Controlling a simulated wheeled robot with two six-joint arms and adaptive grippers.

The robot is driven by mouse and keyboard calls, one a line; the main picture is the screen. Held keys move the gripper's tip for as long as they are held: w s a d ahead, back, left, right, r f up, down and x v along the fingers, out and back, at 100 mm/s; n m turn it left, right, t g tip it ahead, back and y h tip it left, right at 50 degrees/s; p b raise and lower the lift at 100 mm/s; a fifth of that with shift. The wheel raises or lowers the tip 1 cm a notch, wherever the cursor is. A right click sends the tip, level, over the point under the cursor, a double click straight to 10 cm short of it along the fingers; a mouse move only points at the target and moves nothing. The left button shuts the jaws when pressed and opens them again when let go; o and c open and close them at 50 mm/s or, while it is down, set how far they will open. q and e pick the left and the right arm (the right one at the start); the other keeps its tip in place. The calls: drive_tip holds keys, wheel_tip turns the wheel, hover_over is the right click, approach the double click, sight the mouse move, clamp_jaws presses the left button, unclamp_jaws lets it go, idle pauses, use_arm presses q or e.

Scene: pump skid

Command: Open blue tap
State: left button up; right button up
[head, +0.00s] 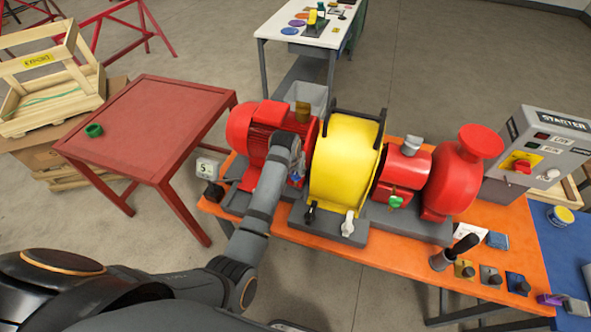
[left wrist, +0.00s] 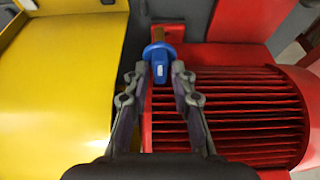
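The blue tap (left wrist: 158,62) shows in the left wrist view, with its handle on a brass-coloured stem between the yellow guard (left wrist: 60,80) and the red ribbed motor (left wrist: 225,110). My left gripper (left wrist: 160,78) is open, with one finger on each side of the tap's near end. I cannot tell whether the fingers touch it. In the head view my left gripper (head: 297,172) reaches down between the red motor (head: 258,118) and the yellow guard (head: 345,160), and mostly hides the tap. My right gripper is not in view.
The skid stands on an orange table (head: 385,255). A green tap (head: 396,202) and a white tap (head: 348,222) are to the right. A grey starter box (head: 545,150) stands at the right end. A red table (head: 150,125) holding a green ring (head: 94,130) is at left.

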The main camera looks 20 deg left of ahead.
use_arm(q)
wheel_tip(320, 180, up, 10)
idle(0.3)
idle(0.3)
drive_tip(key=s+a+f, duration=0.6)
drive_tip(key=s+f, duration=0.1)
drive_tip(key=s, duration=0.4)
drive_tip(key=s+a+f+g+y, duration=0.1)
drive_tip(key=s+a, duration=0.1)
drive_tip(key=s, duration=1.4)
wheel_tip(320, 180, down, 32)
drive_tip(key=s+a+g+b, duration=0.1)
drive_tip(key=s+a+b, duration=0.15)
drive_tip(key=b, duration=0.45)
drive_tip(key=s+f+b, duration=0.3)
drive_tip(key=s+f, duration=0.6)
drive_tip(key=f, duration=0.2)
drive_tip(key=s+a+f+g+b, duration=0.1)
drive_tip(key=s+f+b, duration=0.2)
drive_tip(key=s+f, duration=0.6)
wheel_tip(320, 180, down, 3)
drive_tip(key=shift+s+a+f, duration=0.1)
drive_tip(key=shift+s+a, duration=0.05)
drive_tip(key=shift+s, duration=0.15)
